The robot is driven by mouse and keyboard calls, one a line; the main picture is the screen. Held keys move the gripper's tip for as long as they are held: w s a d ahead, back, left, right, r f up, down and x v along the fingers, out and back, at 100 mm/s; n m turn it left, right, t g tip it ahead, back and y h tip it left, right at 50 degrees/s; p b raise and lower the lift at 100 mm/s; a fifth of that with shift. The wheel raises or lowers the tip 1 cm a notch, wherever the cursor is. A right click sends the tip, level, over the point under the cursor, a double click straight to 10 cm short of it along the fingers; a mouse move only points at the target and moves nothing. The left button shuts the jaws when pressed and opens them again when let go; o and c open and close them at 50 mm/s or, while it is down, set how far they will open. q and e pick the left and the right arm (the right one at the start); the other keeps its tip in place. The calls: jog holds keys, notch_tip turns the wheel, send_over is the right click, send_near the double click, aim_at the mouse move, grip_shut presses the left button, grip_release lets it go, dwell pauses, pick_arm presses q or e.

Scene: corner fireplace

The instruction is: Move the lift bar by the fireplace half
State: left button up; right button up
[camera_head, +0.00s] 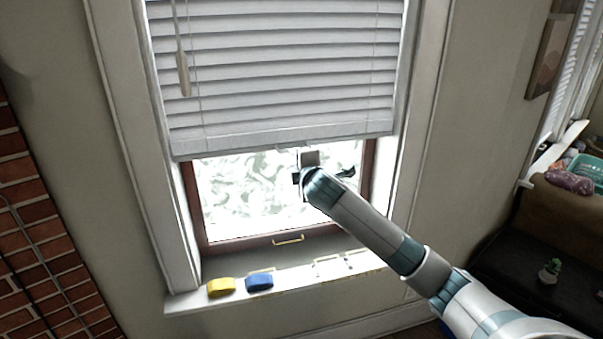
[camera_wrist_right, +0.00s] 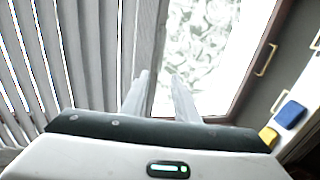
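The lift bar is the pale bottom rail (camera_head: 240,142) of the white slatted blind (camera_head: 280,70), which hangs partway down over the window. In the right wrist view the rail (camera_wrist_right: 150,45) runs up from between the fingers. My right gripper (camera_head: 309,158) is at the lower edge of the rail, right of its middle. In the wrist view its two fingers (camera_wrist_right: 160,78) are apart, with the rail's edge near the left finger. I cannot tell whether they touch it. My left gripper is not in view.
A yellow block (camera_head: 221,287) and a blue block (camera_head: 259,281) sit on the window sill (camera_head: 190,300). A small brass handle (camera_head: 288,239) is on the lower window frame. A wand (camera_head: 183,75) hangs at the blind's left. A brick wall (camera_head: 40,240) stands at left, a dark cabinet (camera_head: 515,260) at right.

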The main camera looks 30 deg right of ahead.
jog(key=shift+b+v, duration=0.75)
jog(key=shift+v, duration=2)
